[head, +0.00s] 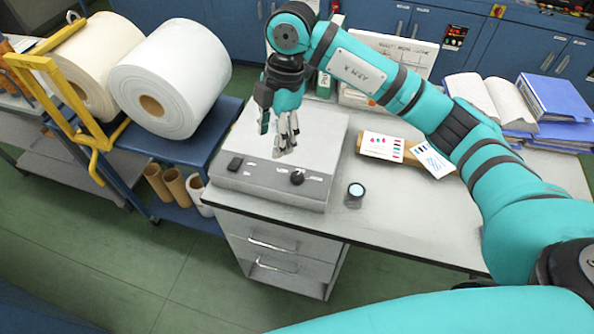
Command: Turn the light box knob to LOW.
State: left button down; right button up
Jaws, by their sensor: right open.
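The light box (318,196) is a grey box with a pale top, standing on the left part of the desk. Its black knob (297,177) is on the sloped front panel, right of centre, with small labels beside it that are too small to read. A dark switch (235,164) is at the panel's left. My right gripper (283,146) hangs over the box's front part, fingers downward, open and empty. It is up and left of the knob in the picture, apart from it. The knob's pointer direction cannot be made out. My left gripper is not in view.
A small round loupe (355,192) stands on the desk (420,222) just right of the box. Printed cards (382,147) lie behind it. Binders (556,98) and an open book (490,100) are at the back right. Large white rolls (170,80) stand at the left.

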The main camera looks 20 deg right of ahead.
jog(key=r+m+h, duration=0.2)
send_over(297, 175)
notch_tip(297, 175, down, 16)
jog(key=p, duration=0.4)
jog(key=shift+f, duration=0.15)
jog(key=shift+f+p, duration=0.35)
jog(key=shift+f, duration=0.4)
jog(key=shift+c, duration=0.4)
grip_shut()
